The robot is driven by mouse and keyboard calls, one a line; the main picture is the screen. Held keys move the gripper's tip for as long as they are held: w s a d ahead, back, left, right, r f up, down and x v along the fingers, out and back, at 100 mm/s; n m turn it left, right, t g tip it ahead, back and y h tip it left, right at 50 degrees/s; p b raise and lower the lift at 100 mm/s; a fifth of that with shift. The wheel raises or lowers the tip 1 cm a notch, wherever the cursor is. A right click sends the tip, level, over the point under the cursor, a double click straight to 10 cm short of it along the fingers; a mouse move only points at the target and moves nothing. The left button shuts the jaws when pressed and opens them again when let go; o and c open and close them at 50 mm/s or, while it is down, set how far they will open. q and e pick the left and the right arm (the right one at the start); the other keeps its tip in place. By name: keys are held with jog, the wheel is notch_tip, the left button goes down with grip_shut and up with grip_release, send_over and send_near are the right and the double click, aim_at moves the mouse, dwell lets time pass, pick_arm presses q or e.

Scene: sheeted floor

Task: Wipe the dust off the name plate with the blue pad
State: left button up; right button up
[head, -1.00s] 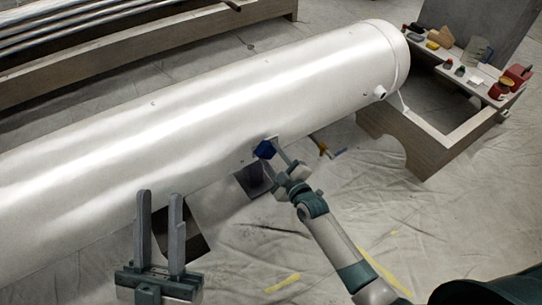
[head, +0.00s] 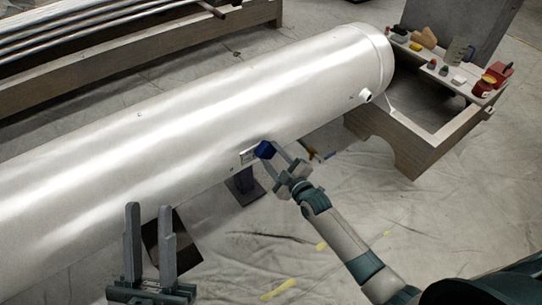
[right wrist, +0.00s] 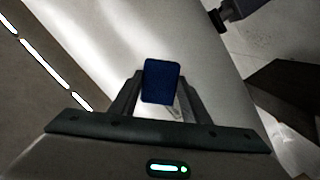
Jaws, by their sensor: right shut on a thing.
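The name plate (head: 248,156) is a small pale rectangle with a dark edge on the lower side of a big white tank (head: 200,110). Whether dust lies on it is too small to tell. My right gripper (head: 273,150) is shut on the blue pad (head: 264,149), which is at the right end of the plate, at or close to the tank wall. In the right wrist view the pad (right wrist: 162,81) stands between the fingers before the white surface; the plate cannot be made out there. My left gripper (head: 149,209) is open and empty, in front of the tank's lower left.
A wooden cradle (head: 425,150) stands under the tank's right end, with a shelf (head: 445,75) of small items behind it. A short pipe stub (head: 366,96) sticks out of the tank. The sheeted floor (head: 330,235) has yellow marks and is mostly free.

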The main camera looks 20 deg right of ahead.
jog(key=shift+p+v, duration=0.8)
jog(key=shift+v, duration=0.65)
jog(key=shift+d+f+p+v, duration=0.15)
jog(key=shift+p+v, duration=0.2)
jog(key=shift+v, duration=0.45)
jog(key=shift+d+f+p+v, duration=0.15)
jog(key=shift+p+v, duration=0.15)
jog(key=shift+v, duration=0.5)
jog(key=shift+a, duration=0.1)
jog(key=p+v, duration=0.1)
jog(key=v, duration=0.2)
jog(key=shift+w+f+p, duration=0.1)
jog(key=shift+f+p, duration=0.1)
jog(key=shift+p, duration=0.15)
